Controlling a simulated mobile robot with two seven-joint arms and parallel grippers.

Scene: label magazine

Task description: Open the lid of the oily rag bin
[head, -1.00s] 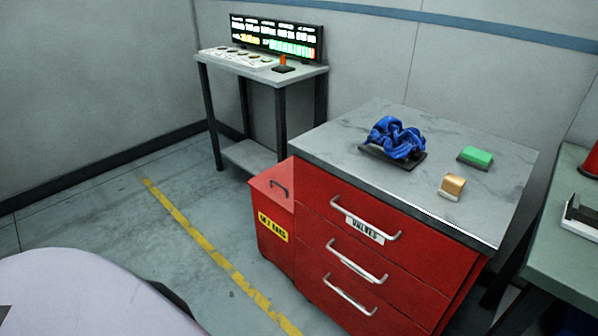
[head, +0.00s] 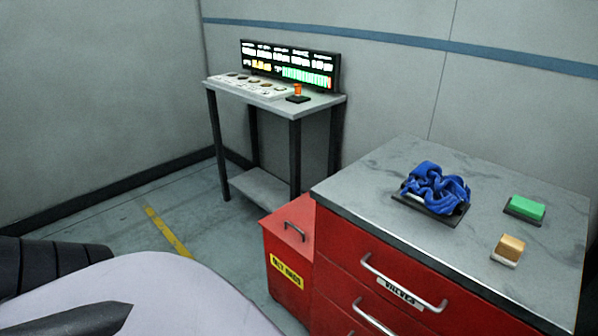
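The oily rag bin (head: 288,262) is a red box with a yellow label on its front. It stands on the floor against the left side of a red drawer cabinet. Its lid (head: 287,226) is shut, with a dark bar handle (head: 295,232) on top. Neither of my grippers shows in the head view. Dark parts of my own arm show at the lower left, well apart from the bin.
The red drawer cabinet (head: 392,268) has a grey top with a blue rag (head: 436,188), a green block (head: 526,207) and a tan block (head: 509,247). Behind the bin stands a grey table (head: 280,102) with a lit display panel (head: 290,65). Floor left of the bin is clear.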

